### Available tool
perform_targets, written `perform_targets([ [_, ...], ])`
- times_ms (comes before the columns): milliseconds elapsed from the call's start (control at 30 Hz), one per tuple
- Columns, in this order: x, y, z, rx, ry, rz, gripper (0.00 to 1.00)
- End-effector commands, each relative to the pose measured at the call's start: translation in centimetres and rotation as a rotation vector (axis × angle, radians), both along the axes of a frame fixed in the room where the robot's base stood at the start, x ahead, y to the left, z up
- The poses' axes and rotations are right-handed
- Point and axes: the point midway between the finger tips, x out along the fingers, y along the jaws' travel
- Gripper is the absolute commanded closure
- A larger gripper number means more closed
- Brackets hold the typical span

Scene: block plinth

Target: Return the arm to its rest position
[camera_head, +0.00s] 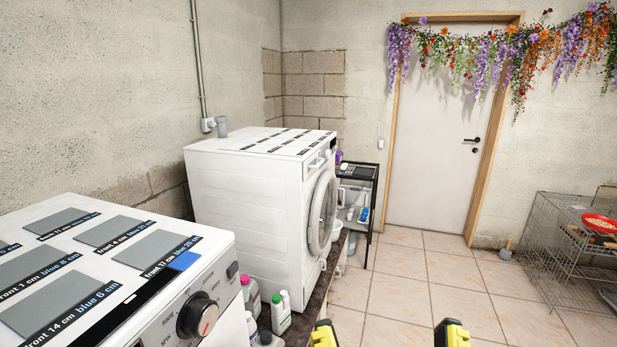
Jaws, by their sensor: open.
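My gripper (388,335) shows only at the bottom edge in the head camera view. Its two yellow and black fingertips stand wide apart, with floor tiles seen between them and nothing held. The rest of my arm is out of view. The gripper appears to the right of the near white machine (215,262) and in front of the bottles on the floor side, touching nothing that I can see.
Grey labelled patches and a blue square (186,261) lie on the near machine's top. A second washing machine (245,195) stands behind, with bottles (281,312) before it. A black shelf (358,172), door (430,150) and wire cage (550,250) stand farther back. Central floor is clear.

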Motion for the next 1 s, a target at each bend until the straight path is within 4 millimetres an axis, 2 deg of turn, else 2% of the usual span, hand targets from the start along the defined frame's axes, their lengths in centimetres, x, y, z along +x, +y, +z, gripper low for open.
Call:
perform_targets([
  [33, 0.0, 0.0, 4.5, 0.001, 0.0, 0.0, 0.12],
  [400, 0.0, 0.0, 21.3, 0.006, 0.001, 0.002, 0.12],
  [500, 0.1, 0.0, 24.9, 0.007, 0.002, 0.002, 0.12],
  [600, 0.1, 0.0, 27.1, 0.008, 0.002, 0.003, 0.12],
  [667, 0.1, 0.0, 27.7, 0.008, 0.002, 0.003, 0.12],
  [1000, 0.0, 0.0, 27.4, 0.008, 0.001, 0.003, 0.12],
])
